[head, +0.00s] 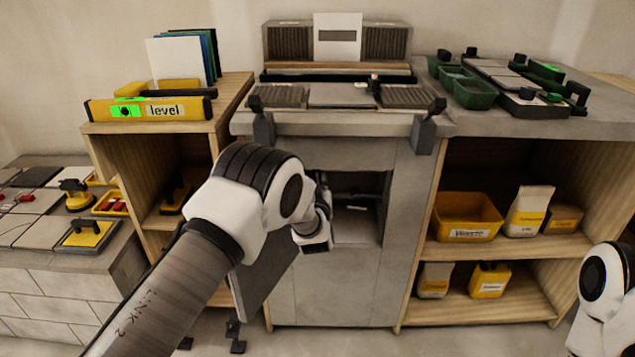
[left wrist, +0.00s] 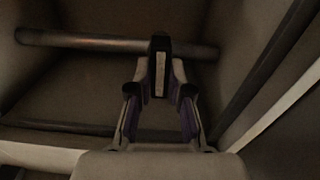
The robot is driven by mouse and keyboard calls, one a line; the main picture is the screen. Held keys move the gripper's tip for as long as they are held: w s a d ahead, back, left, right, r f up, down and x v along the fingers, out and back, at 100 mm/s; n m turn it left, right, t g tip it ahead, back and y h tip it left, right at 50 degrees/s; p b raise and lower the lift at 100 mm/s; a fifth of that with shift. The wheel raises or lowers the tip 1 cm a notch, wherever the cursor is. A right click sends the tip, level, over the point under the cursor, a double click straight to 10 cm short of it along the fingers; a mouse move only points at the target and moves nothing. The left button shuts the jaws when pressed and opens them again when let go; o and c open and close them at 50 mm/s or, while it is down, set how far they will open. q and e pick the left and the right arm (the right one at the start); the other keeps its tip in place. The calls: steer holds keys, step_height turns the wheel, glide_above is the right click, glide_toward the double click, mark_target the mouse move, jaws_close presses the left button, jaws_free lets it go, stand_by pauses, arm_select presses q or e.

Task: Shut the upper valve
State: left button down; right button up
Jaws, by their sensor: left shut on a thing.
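My left arm reaches into the open cabinet (head: 358,215) under the counter. In the left wrist view, my left gripper (left wrist: 160,80) is shut on a dark valve handle with a pale stripe (left wrist: 159,46). The handle sits at a horizontal upper pipe (left wrist: 95,42) and lies across the pipe's line in the picture. The fingers hide its sides, and the valve body is hard to make out. A second, darker pipe (left wrist: 65,128) runs lower in the same view, partly behind the gripper. In the head view the valve is not clear. My right gripper is out of view.
The cabinet door (head: 265,280) hangs open to the left, close to my left arm. The cabinet's side walls are near the gripper. A yellow level (head: 150,108) lies on the left shelf unit. A yellow waste bin (head: 468,215) stands on the right shelf.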

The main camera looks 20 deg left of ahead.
arm_select(q)
steer(key=shift+f, duration=0.1)
steer(key=c, duration=1.1)
jaws_free()
steer(key=shift+s, duration=0.1)
steer(key=v, duration=1.2)
